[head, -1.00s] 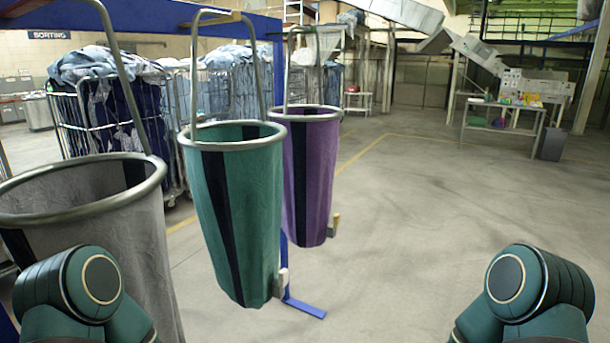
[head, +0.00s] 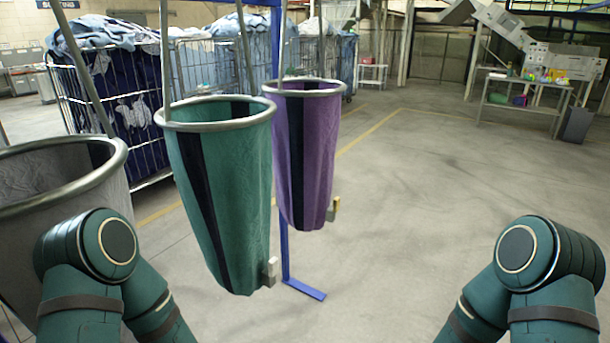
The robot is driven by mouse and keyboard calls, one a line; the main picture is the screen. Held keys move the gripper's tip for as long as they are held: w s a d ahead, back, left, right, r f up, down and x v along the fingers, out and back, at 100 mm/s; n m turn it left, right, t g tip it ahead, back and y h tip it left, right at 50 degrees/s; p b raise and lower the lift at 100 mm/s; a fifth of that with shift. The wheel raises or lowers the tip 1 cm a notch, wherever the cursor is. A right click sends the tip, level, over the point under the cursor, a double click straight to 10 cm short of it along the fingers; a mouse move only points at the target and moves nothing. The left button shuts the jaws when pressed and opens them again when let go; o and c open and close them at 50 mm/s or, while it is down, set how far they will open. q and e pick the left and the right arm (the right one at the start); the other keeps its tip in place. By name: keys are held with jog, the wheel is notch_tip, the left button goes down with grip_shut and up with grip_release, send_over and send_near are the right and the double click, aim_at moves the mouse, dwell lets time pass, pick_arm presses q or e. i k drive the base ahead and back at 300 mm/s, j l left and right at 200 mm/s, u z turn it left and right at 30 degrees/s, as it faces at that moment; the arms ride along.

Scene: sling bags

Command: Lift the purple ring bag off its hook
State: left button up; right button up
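The purple ring bag (head: 316,160) hangs upright from a metal hanger in the middle of the head view. It has a round metal rim and a dark vertical stripe, and its lower end is clear of the floor. Its hook is above the top edge of the picture. The green ring bag (head: 225,190) hangs nearer, to its left, and slightly overlaps it. My arms show at the lower left and lower right, both well apart from the purple bag. Neither gripper is in view.
A grey ring bag (head: 60,180) hangs at the far left, nearest me. The rack's blue foot (head: 305,290) rests on the floor below the bags. Wire carts of laundry (head: 110,100) stand behind. A table (head: 525,98) is at the back right. The floor (head: 420,210) to the right is clear.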

aim_at(305, 124)
jog(key=i+l, duration=0.2)
jog(key=l, duration=0.15)
jog(key=i+l+u, duration=0.1)
jog(key=i+l, duration=0.35)
jog(key=l, duration=0.25)
jog(key=i+l, duration=0.2)
jog(key=l, duration=0.2)
jog(key=i+l+u, duration=0.1)
jog(key=l, duration=0.25)
jog(key=i, duration=0.1)
